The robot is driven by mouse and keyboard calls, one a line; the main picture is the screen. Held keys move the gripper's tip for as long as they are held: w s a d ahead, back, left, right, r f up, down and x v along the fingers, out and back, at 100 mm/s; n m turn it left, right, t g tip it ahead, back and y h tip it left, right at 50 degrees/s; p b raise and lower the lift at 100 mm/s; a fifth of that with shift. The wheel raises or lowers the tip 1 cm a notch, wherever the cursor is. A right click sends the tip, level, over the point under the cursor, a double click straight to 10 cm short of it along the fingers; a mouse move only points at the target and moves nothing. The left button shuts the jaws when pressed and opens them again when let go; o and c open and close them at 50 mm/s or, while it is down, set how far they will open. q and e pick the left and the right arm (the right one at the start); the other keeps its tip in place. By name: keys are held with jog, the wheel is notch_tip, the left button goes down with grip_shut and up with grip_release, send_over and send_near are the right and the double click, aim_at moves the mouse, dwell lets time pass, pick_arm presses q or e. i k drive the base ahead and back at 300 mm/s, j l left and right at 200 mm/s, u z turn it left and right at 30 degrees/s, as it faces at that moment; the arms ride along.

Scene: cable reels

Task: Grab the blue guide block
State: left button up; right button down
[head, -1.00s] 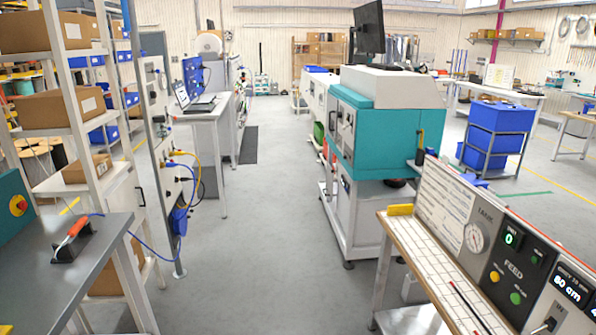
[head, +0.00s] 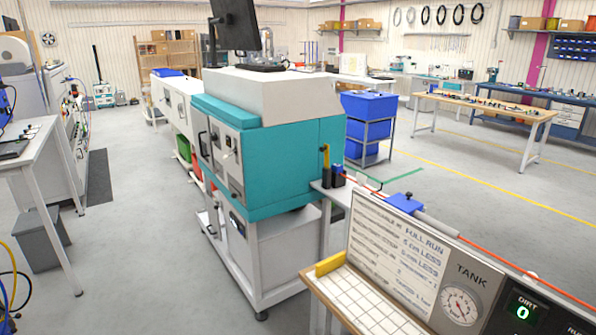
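A small blue block (head: 404,203), which looks like the guide block, sits at the back edge of the panel with the TANK gauge. An orange-red cable (head: 470,246) runs past it through a grey sleeve (head: 436,224). I cannot tell for certain which one is the guide block. Neither of my grippers is in view.
The console bench with a white gridded top (head: 356,298) fills the lower right. A teal and white machine (head: 265,160) stands behind it. Blue bins (head: 367,107) sit on a rack further back.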

aim_at(336, 168)
jog(key=i+j+z, duration=0.45)
jog(key=j, duration=0.3)
jog(key=i+j, duration=0.15)
jog(key=i, duration=0.4)
jog(key=u, duration=0.05)
